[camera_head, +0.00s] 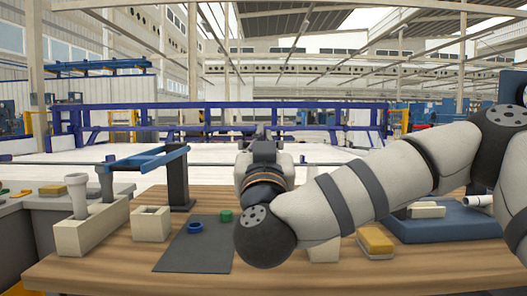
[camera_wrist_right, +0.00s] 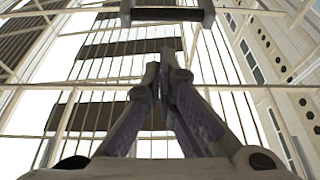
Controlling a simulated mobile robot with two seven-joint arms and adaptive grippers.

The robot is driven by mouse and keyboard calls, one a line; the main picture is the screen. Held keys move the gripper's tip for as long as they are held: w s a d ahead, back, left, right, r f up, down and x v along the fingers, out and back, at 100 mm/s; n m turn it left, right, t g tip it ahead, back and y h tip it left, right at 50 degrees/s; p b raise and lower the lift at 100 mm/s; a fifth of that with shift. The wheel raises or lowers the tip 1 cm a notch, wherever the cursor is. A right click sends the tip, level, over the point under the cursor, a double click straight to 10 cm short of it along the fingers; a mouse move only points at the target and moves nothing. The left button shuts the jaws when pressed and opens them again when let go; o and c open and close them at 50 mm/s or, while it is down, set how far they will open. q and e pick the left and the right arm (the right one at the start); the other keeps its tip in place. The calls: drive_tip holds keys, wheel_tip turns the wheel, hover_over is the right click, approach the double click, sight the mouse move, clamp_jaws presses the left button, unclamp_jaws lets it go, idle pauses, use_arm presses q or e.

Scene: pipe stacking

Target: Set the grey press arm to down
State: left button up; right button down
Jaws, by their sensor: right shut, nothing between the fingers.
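My right gripper (camera_head: 263,141) is raised above the far part of the table and points away from the head camera. In the right wrist view its two fingers (camera_wrist_right: 166,65) are shut together with nothing between them. A dark grey bar with paler end blocks (camera_wrist_right: 168,14) crosses the top of that view, beyond the fingertips and apart from them. It may be the crossbar of the grey press arm, but I cannot tell for sure. In the head view no grey press arm shows clearly; my right arm covers that area. My left gripper is out of view.
A blue arm (camera_head: 145,159) on a dark post (camera_head: 178,182) stands at the left. Near it are a beige holder with a white pipe (camera_head: 78,193), a beige box (camera_head: 151,223) and a dark mat (camera_head: 195,254). A sponge (camera_head: 375,239) and blue tray (camera_head: 450,229) lie right.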

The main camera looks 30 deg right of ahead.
drive_tip(key=w+d, duration=0.1)
drive_tip(key=w+f, duration=0.1)
drive_tip(key=w, duration=0.1)
drive_tip(key=w+d, duration=0.1)
drive_tip(key=shift+w+d+f, duration=0.2)
drive_tip(key=shift+w+d, duration=0.05)
drive_tip(key=shift+d, duration=0.05)
